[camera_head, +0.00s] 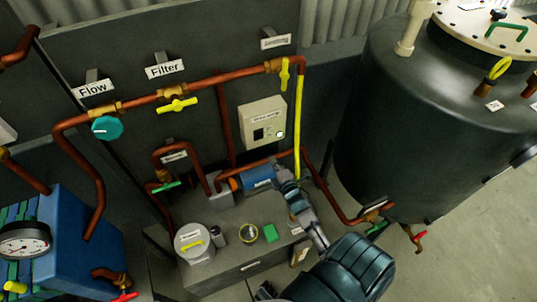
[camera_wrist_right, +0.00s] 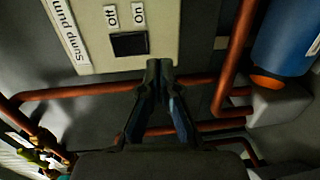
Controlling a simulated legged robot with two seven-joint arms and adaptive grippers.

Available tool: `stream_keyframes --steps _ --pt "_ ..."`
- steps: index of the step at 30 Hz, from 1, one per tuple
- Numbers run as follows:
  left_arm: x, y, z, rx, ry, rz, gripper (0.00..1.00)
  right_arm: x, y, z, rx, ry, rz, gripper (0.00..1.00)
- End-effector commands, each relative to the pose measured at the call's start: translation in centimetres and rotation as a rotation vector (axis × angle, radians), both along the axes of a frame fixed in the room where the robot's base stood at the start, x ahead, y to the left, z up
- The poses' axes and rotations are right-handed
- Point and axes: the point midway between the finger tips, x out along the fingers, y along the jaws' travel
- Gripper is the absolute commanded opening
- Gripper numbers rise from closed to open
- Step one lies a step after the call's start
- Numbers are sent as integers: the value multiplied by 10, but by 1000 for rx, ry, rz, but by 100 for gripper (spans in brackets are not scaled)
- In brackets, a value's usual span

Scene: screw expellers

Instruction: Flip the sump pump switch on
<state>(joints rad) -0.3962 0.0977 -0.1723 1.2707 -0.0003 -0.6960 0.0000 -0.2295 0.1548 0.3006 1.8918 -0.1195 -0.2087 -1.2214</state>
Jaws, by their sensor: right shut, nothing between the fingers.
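The sump pump switch box (camera_head: 262,122) is a cream box on the dark wall panel, with a black switch (camera_head: 258,134) and a round whitish-green light (camera_head: 280,134). In the right wrist view the box (camera_wrist_right: 100,55) shows turned over, with a "Sump pump" label, "Off" and "On" labels and the black rocker switch (camera_wrist_right: 129,43). My right gripper (camera_head: 283,177) is below the box in the head view. In the wrist view its shut, empty fingertips (camera_wrist_right: 159,66) overlap the box's edge, beside the switch. I cannot tell contact or the rocker's position. My left gripper is out of view.
Copper pipes (camera_head: 226,125) run around the box, and a yellow pipe (camera_head: 298,120) stands just right of it. A blue pump (camera_head: 258,177) sits below on a grey sump cover (camera_head: 215,250). A large dark tank (camera_head: 400,120) stands at right.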

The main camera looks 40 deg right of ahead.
Motion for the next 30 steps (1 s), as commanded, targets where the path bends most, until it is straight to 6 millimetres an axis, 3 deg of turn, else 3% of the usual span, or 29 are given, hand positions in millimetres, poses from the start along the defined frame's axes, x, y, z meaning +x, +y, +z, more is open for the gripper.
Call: stream_keyframes --steps 3,9,23,30 --pt "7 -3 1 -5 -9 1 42 -20 8 -2 -1 1 -1 0" --pt "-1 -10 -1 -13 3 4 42 -37 16 -3 -3 0 -1 0" --pt "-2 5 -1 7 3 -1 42 -39 13 -4 0 0 0 0" --pt "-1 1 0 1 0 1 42 -39 15 -9 13 8 0 0"
